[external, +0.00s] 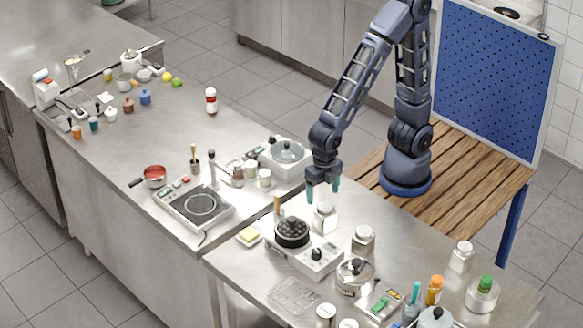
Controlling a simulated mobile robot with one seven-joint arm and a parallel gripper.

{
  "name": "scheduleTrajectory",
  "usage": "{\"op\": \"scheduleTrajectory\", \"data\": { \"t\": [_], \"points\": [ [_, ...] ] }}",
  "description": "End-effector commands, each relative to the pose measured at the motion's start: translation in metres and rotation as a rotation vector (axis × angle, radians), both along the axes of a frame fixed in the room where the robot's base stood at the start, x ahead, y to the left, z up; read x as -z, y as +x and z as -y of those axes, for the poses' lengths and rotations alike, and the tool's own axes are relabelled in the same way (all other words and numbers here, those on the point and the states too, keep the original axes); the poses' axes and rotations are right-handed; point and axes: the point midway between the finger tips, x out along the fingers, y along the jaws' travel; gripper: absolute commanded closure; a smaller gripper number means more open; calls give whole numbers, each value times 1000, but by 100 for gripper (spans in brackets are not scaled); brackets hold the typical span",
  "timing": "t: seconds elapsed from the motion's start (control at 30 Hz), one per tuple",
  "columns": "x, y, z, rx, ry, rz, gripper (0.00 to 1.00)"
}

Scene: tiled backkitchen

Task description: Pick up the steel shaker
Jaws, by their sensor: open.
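My gripper (322,192) points down with its two teal fingertips apart and nothing between them. Just below it in the picture stands a pale, shiny, upright container (325,219). A steel-looking container with a lid (363,240) stands to its lower right, and a similar pale lidded one (461,257) stands farther right. Any of these could be the steel shaker; they are too small to tell apart surely. The gripper appears above and apart from them, though its exact height is unclear.
A glass-lidded pot (354,277), an orange bottle (435,290) and a clear tray (295,295) crowd the front. Bare steel counter (410,235) lies right.

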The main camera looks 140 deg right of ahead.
Motion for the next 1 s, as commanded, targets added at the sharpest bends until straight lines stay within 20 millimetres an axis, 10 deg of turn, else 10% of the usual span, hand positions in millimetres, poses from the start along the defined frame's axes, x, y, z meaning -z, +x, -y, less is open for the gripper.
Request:
{"op": "scheduleTrajectory", "data": {
  "t": [1.0],
  "points": [
    [102, 0, -14, -17, 0, -7, 22]
  ]
}}
